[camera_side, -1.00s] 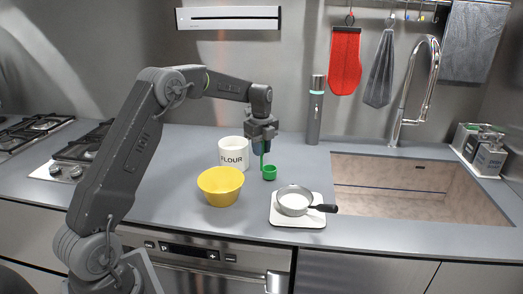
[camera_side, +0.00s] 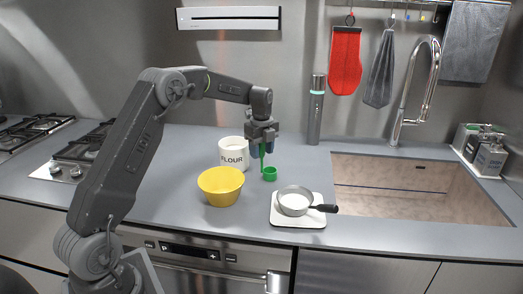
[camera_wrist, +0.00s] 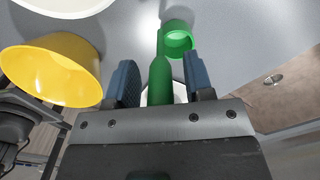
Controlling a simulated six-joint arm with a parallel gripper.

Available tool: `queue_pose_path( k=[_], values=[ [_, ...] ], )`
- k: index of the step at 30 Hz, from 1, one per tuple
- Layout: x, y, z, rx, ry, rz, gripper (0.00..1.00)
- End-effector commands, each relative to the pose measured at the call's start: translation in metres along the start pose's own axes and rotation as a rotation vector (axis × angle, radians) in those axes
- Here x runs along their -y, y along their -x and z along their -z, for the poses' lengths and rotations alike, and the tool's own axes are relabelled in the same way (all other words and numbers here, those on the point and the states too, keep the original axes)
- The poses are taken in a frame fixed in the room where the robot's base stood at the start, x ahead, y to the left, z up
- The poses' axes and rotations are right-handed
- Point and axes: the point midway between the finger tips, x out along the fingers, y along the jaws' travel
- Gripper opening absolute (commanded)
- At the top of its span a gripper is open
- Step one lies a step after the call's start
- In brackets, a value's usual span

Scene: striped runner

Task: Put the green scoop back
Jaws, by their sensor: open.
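The green scoop (camera_side: 269,174) is on or just above the counter, right of the white FLOUR canister (camera_side: 233,153). Its handle rises toward my gripper (camera_side: 262,155). In the wrist view the scoop (camera_wrist: 178,42) has its cup beyond the fingertips. Its handle runs back between the two blue fingers of my gripper (camera_wrist: 160,82), with gaps visible on both sides. My gripper is open around the handle. Whether the cup touches the counter is hard to tell. The canister's opening is not visible in the side view.
A yellow bowl (camera_side: 221,187) stands in front of the canister and shows in the wrist view (camera_wrist: 52,68). A small pan (camera_side: 293,200) sits on a white board (camera_side: 298,221) at front right. The sink (camera_side: 400,187) lies further right. A grey cylinder (camera_side: 315,112) stands behind.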

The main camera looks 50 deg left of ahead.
Motion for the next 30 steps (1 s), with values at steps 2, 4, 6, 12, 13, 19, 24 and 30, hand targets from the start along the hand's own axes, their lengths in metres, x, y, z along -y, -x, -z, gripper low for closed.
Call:
queue_pose_path(
  k=[2, 4, 6, 12, 13, 19, 24, 30],
  values=[
    [0.001, 0.007, 0.000, 0.002, 0.000, 0.004, 0.48],
    [0.001, 0.016, 0.000, 0.002, 0.000, 0.004, 0.48],
    [0.001, 0.029, 0.000, 0.002, 0.000, 0.005, 0.48],
    [0.001, 0.072, 0.000, 0.003, 0.000, 0.006, 0.48],
    [0.001, 0.078, 0.000, 0.002, 0.000, 0.005, 0.48],
    [0.001, 0.110, 0.000, 0.002, 0.000, 0.004, 0.48],
    [-0.001, 0.124, 0.003, 0.002, 0.009, 0.005, 0.48],
    [-0.026, 0.156, 0.044, 0.017, 0.190, 0.066, 0.48]
  ],
)
